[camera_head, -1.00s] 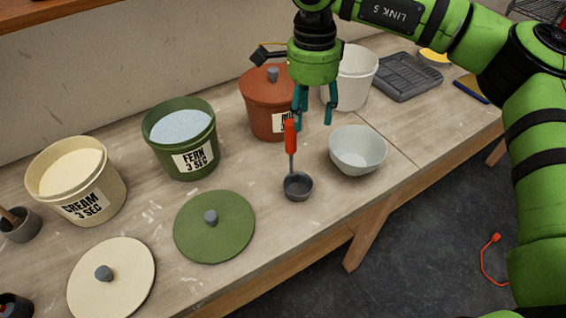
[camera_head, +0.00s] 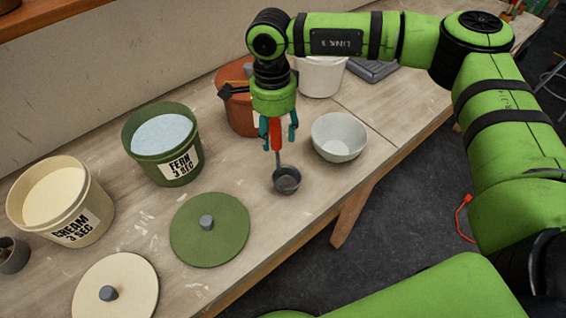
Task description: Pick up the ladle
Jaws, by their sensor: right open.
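The ladle (camera_head: 286,180) has a red handle and a dark grey cup. It is on the wooden table in front of the rust-red bucket, left of the white bowl. My right gripper (camera_head: 278,136) points down at the red handle, with its teal fingers open, one on either side of the handle in this view. I cannot tell whether the fingers touch it. My left gripper is not in view.
A white bowl (camera_head: 339,138) stands close right of the ladle. A rust-red bucket (camera_head: 236,108) and a white bucket (camera_head: 320,78) stand behind. A green bucket (camera_head: 162,145), cream bucket (camera_head: 60,203), green lid (camera_head: 210,232) and cream lid (camera_head: 115,285) are to the left.

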